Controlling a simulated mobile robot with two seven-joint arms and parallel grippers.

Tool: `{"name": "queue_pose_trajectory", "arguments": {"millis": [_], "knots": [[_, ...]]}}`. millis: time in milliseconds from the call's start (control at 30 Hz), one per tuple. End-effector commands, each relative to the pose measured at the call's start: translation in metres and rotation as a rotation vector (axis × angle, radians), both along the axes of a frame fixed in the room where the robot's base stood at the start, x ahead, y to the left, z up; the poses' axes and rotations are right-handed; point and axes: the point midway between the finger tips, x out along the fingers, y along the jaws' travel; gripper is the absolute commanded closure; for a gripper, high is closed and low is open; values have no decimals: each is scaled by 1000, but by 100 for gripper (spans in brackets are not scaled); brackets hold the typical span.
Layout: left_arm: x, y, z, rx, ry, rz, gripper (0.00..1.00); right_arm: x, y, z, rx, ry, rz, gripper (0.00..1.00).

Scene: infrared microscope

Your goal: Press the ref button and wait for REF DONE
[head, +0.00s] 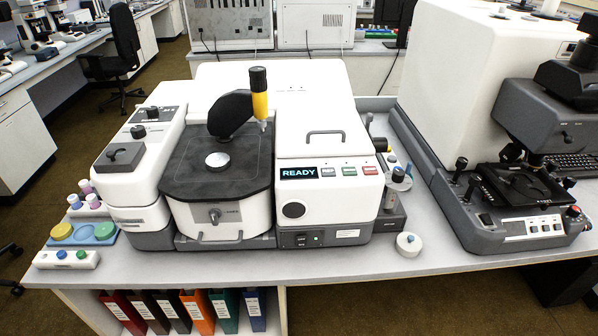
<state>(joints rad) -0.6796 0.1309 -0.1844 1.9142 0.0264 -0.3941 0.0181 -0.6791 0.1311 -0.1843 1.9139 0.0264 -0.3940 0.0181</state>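The white infrared instrument (325,128) stands on the bench in the middle of the head view. Its display (298,173) on the right front panel reads READY. Right of the display is a row of three buttons: a grey one (328,172), which looks like the ref button though its lettering is too small to read surely, a green one (349,171) and a red one (370,170). Nothing touches them. Neither of my grippers is in view.
A second microscope (520,195) stands at right. Small jars and a blue tray (85,234) sit at left. The bench front edge before the panel is clear.

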Motion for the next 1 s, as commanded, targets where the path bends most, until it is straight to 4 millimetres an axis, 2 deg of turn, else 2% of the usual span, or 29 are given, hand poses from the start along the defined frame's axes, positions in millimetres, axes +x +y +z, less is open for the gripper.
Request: {"name": "queue_pose_trajectory", "arguments": {"millis": [367, 1000], "knots": [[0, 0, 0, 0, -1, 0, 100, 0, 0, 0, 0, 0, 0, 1], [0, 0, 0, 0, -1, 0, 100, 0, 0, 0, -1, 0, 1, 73]]}}
